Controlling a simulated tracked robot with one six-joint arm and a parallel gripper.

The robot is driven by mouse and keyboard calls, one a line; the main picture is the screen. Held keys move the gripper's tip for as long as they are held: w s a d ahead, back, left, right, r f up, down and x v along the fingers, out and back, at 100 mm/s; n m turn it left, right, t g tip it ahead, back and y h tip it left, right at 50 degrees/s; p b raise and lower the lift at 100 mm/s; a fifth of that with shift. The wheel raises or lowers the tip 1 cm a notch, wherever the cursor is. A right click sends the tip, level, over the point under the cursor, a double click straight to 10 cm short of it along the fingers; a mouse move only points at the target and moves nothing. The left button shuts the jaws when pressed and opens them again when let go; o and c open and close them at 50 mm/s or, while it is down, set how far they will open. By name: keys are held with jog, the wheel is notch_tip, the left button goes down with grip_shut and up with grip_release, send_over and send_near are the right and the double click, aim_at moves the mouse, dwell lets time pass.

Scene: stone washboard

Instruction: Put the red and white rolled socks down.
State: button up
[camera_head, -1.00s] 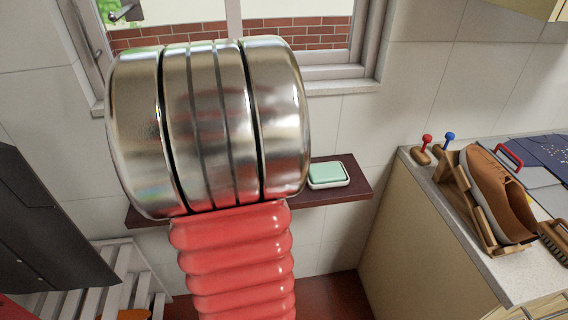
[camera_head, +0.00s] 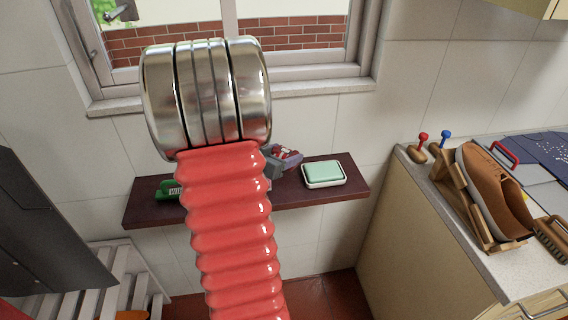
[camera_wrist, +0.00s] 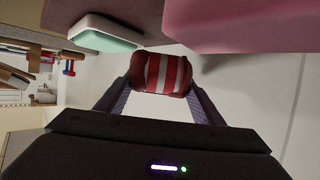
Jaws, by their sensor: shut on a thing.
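The red and white rolled socks (camera_wrist: 160,74) sit between the two fingers of my gripper (camera_wrist: 158,92) in the wrist view. My gripper is shut on them. In the head view the socks (camera_head: 286,155) show in part beside my red ribbed arm, with a grey part of my gripper (camera_head: 272,167) next to them. They appear over the dark wall shelf (camera_head: 310,197), left of the soap dish. I cannot tell whether they touch the shelf.
A white dish with green soap (camera_head: 323,173) stands on the shelf, right of the socks. A green item (camera_head: 168,189) lies at the shelf's left. A counter with a brown shoe (camera_head: 492,190) is at right.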

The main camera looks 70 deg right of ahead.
jog(key=shift+f, duration=0.1)
jog(key=shift+f, duration=1.75)
jog(key=o, duration=0.9)
jog(key=shift+f, duration=0.1)
jog(key=shift+w+a+r, duration=0.15)
jog(key=shift+a+r, duration=0.15)
jog(key=shift+a, duration=0.05)
jog(key=v, duration=1.1)
jog(key=shift+a, duration=0.1)
jog(key=shift+c, duration=0.4)
